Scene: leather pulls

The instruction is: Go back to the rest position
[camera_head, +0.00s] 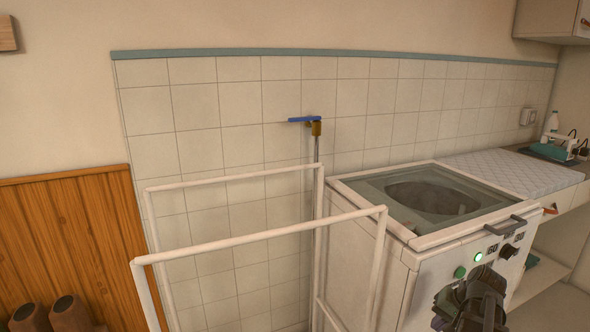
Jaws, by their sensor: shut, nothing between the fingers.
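My gripper (484,281) is dark and shows at the lower right, in front of the white machine's front panel. It is shut, with nothing seen between its fingers. It overlaps the lower part of the panel in this view; I cannot tell how far it is from the panel. The white machine (405,290) has a lid with a dark round window (433,196), and a grey handle (506,225) at its front edge. A lit green light (478,257), a green button (460,272) and a dark knob (508,251) sit on the panel.
A white tube frame (260,236) stands left of the machine. A blue-handled valve (315,126) is on the tiled wall. Brown boots (70,313) stand by wood panelling (75,225) at lower left.

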